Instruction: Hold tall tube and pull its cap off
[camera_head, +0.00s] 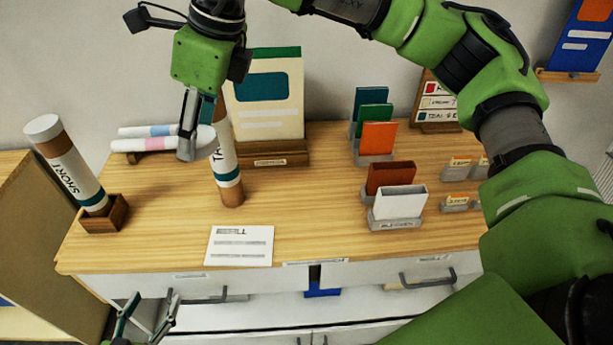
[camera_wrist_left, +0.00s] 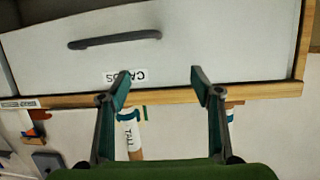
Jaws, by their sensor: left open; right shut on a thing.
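The tall tube (camera_head: 229,172) is brown with a white label and a teal band. It is near upright, leaning slightly, at the left middle of the table. My right gripper (camera_head: 196,145) comes from above and is shut on its upper part. The gripper hides the tube's top, so I cannot see the cap there. I cannot tell whether its bottom touches the table. My left gripper (camera_head: 146,318) is open and empty, low in front of the drawers. In the left wrist view its fingers (camera_wrist_left: 160,85) face a drawer front, and the tall tube (camera_wrist_left: 131,132) shows beyond.
The short tube (camera_head: 72,171), white-capped, stands tilted in a wooden holder (camera_head: 104,217) at the left. Rolled papers (camera_head: 150,138) lie behind. A white card (camera_head: 239,246) lies in front. Card racks (camera_head: 397,203) stand right of middle. A drawer handle (camera_wrist_left: 115,39) juts out near my left gripper.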

